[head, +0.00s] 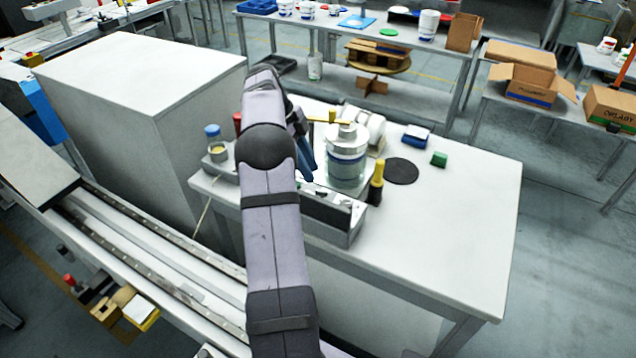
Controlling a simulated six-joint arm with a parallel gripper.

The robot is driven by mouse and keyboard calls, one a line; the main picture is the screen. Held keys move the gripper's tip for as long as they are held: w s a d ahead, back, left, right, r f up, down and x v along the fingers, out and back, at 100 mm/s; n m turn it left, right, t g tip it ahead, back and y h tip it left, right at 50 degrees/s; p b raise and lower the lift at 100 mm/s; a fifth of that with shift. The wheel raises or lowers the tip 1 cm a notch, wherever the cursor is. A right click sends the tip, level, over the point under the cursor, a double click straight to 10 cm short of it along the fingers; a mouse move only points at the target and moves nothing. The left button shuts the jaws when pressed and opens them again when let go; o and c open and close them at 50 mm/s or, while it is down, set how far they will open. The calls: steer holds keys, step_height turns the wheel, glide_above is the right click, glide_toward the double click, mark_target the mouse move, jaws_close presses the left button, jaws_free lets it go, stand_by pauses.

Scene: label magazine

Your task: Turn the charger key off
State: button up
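My arm rises through the middle of the head view and bends down over the white table (450,235). The end of my gripper (307,160) shows only as a dark bluish part beside the arm, left of a large white jar with a grey-blue band (347,168). Its fingertips are mostly hidden, so I cannot tell whether it is open or shut. A low grey box with a dark top panel (345,222) stands at the table's front edge, partly behind my arm. It may be the charger. I cannot make out a key or its position.
A yellow-and-black bottle (376,184) stands right of the jar. A blue-capped jar (213,140) stands left. The table's right side is clear.

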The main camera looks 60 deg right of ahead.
mark_target(318, 190)
steer(key=shift+p+x, duration=1.2)
steer(key=shift+x, duration=2.2)
jaws_close()
